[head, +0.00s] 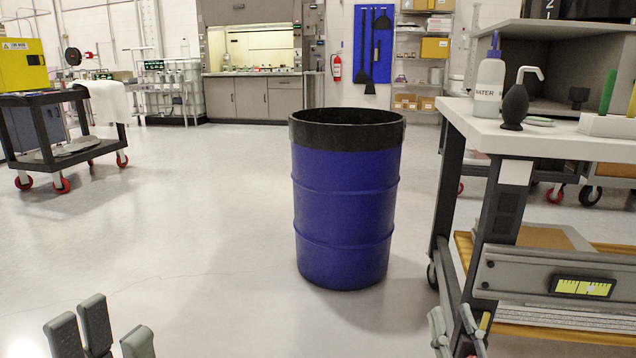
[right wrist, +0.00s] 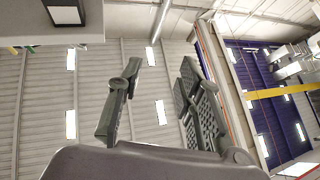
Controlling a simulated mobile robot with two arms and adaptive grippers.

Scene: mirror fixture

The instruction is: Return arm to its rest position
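My left gripper (head: 108,335) is at the bottom left of the head view, above the bare floor. Its grey fingers stand apart with nothing between them. My right gripper (head: 456,330) is at the bottom right of the head view, beside the workbench's near leg; its lower part is cut off by the frame edge. In the right wrist view its fingers (right wrist: 160,100) point up toward the ceiling, spread apart and empty. I cannot tell whether it touches the bench.
A white-topped workbench (head: 463,118) with a level on its lower part stands at the right, close to my right gripper. A blue drum (head: 345,215) with a black rim stands mid-floor. A black cart (head: 60,155) is far left.

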